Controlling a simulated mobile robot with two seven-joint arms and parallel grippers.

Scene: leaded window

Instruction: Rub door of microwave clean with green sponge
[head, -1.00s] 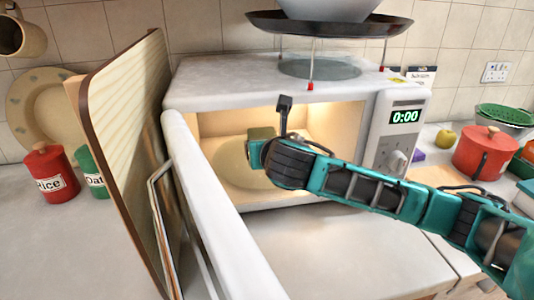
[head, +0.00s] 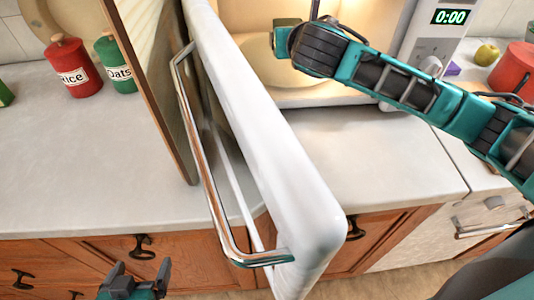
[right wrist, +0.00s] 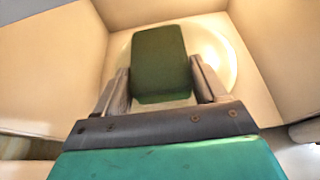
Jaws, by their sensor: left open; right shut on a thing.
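The microwave (head: 421,60) stands with its white door (head: 262,125) swung wide open toward me. A chrome handle (head: 207,165) runs along the door's outer side. My right arm reaches into the lit cavity. In the right wrist view my right gripper (right wrist: 161,77) is shut on the green sponge (right wrist: 159,55), held in front of the round plate (right wrist: 215,50) inside. The sponge is apart from the door. My left gripper (head: 134,284) is open and empty, low at the bottom left, in front of the cabinets and apart from the door.
Red rice (head: 72,68) and green oats (head: 117,65) canisters stand farther left. The counter (head: 80,150) at left is mostly clear. A red pot (head: 514,70) and an apple (head: 487,54) are at right.

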